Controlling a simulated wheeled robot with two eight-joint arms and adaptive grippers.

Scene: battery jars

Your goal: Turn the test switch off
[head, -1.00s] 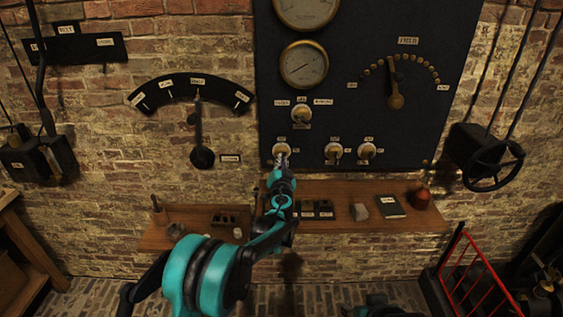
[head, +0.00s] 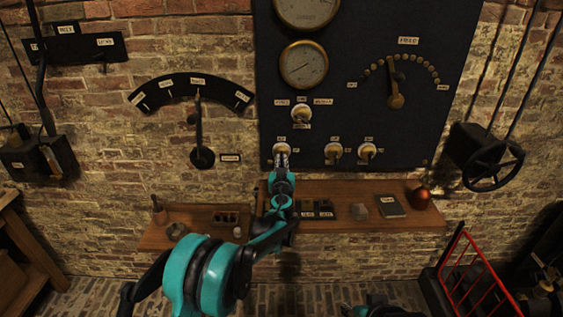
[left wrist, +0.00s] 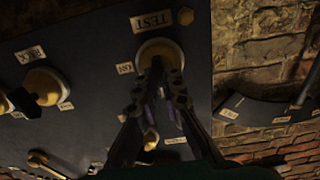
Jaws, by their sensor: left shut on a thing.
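The test switch (head: 281,149) is a round brass-rimmed switch at the lower left of the dark panel, the leftmost of a row of three. It also shows in the left wrist view (left wrist: 159,47), beside a "TEST" label (left wrist: 151,21). My left gripper (head: 282,159) is at this switch, its fingers closed on the dark lever in the middle. In the left wrist view its fingertips (left wrist: 157,80) meet at the lever and hide part of it, so the lever's exact position cannot be read. Of my right arm, only a dark and teal part (head: 375,308) shows at the bottom edge.
Two similar switches (head: 333,152) (head: 367,151) sit to the right, and another (head: 300,114) above. Below is a wooden shelf (head: 345,226) with small blocks, a book (head: 391,205) and a red round object (head: 421,195). A lever dial (head: 202,157) is on the brick wall to the left.

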